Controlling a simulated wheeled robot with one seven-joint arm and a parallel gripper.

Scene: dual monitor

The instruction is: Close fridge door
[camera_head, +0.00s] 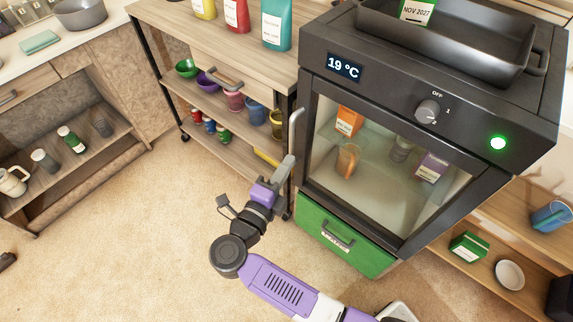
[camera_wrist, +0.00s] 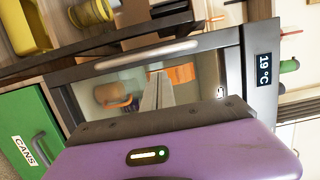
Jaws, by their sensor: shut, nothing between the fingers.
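The fridge (camera_head: 385,98) is a black cabinet with a 19 °C display and a glass door (camera_head: 345,185) in a dark frame. The door stands at or near its closed position; I cannot tell whether it is flush. Its pale bar handle (camera_head: 295,130) is on the left side, and shows in the wrist view as a long bar (camera_wrist: 150,54). My gripper (camera_head: 288,162) is shut and empty, beside the handle's lower end at the door's left edge. In the wrist view its fingertips (camera_wrist: 158,78) point at the door; contact is unclear.
A green drawer (camera_head: 325,238) lies below the fridge. A wooden trolley (camera_head: 215,50) with cups and bowls stands close on the left. An open shelf (camera_head: 490,255) is at the right. A black tray (camera_head: 450,45) sits on the fridge. The floor (camera_head: 130,230) at left is clear.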

